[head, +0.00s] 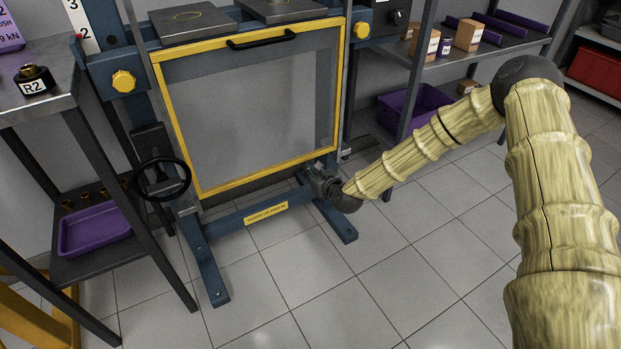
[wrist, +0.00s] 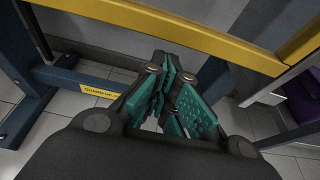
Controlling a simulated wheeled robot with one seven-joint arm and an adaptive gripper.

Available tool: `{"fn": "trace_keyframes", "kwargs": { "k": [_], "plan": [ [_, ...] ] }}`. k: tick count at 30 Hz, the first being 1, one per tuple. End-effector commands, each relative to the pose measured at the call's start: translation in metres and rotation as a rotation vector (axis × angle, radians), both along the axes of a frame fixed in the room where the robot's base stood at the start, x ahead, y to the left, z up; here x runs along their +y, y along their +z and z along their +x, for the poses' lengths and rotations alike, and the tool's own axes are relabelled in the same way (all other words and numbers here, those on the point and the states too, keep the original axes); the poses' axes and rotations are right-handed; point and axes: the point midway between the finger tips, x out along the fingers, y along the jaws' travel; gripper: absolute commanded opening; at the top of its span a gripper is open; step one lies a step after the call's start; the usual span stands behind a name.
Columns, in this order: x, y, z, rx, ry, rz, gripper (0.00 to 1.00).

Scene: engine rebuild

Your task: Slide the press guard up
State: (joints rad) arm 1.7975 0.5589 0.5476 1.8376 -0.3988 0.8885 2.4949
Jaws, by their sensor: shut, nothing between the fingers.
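The press guard (head: 250,100) is a clear panel in a yellow frame on the front of the blue press, with a black bar handle (head: 262,39) along its top edge. The guard's lower yellow bar (wrist: 185,30) crosses the top of the wrist view. My gripper (head: 313,175) is at the guard's lower right corner, by the bottom bar. In the wrist view my gripper (wrist: 170,72) shows its teal-padded fingers together and empty, just below the bar. I cannot tell whether they touch it.
The blue press base (head: 235,220) stands on a tiled floor with feet spreading forward. A black handwheel (head: 162,179) is at the left of the press. A bench with a purple tray (head: 95,231) stands left. Shelves with a purple bin (head: 412,108) stand right. The floor in front is clear.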

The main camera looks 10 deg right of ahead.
Motion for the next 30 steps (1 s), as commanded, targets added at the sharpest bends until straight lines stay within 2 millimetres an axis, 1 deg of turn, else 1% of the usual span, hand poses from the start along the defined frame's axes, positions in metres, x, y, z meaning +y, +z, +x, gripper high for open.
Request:
{"fn": "trace_keyframes", "kwargs": {
  "k": [6, 18, 22, 26, 29, 30],
  "plan": [
    [0.000, 0.010, 0.000, 0.000, 0.000, -0.001, 0.00],
    [0.000, 0.012, 0.000, 0.000, 0.000, 0.000, 0.00],
    [-0.001, 0.017, 0.000, 0.000, -0.001, 0.001, 0.00],
    [-0.001, 0.032, 0.000, 0.000, -0.002, 0.002, 0.00],
    [-0.001, 0.054, 0.000, -0.002, -0.003, 0.004, 0.00],
    [-0.002, 0.065, 0.000, -0.003, -0.003, 0.004, 0.00]
  ]
}}
